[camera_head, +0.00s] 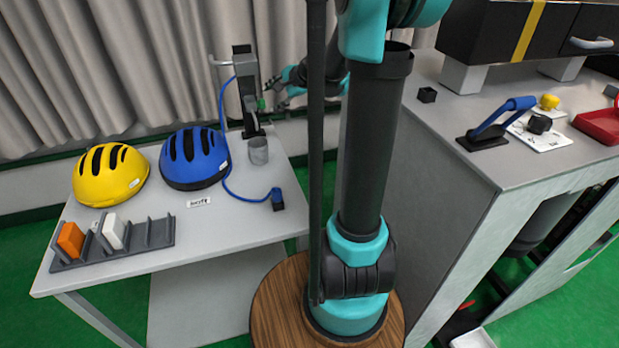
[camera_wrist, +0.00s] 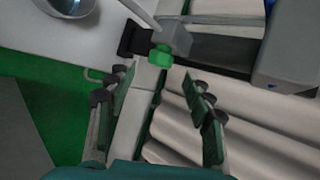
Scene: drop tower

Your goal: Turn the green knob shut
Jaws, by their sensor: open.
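The green knob (camera_head: 261,104) sits on the front of a dark upright stand (camera_head: 246,85) at the back of the white table. In the wrist view the green knob (camera_wrist: 160,56) is mounted beside a grey block (camera_wrist: 176,38) and a black piece (camera_wrist: 134,41). My gripper (camera_wrist: 158,84) is open and empty, its two fingers spread either side of the line to the knob. The knob shows just beyond the fingertips, and no contact is visible. In the head view my gripper (camera_head: 274,84) is small, to the right of the stand, close to the knob.
A grey cup (camera_head: 258,151) stands below the knob. A blue hose (camera_head: 226,150) runs down the stand's left side. A blue helmet (camera_head: 194,158), a yellow helmet (camera_head: 110,174) and a grey rack (camera_head: 160,232) are on the table. Curtains hang behind.

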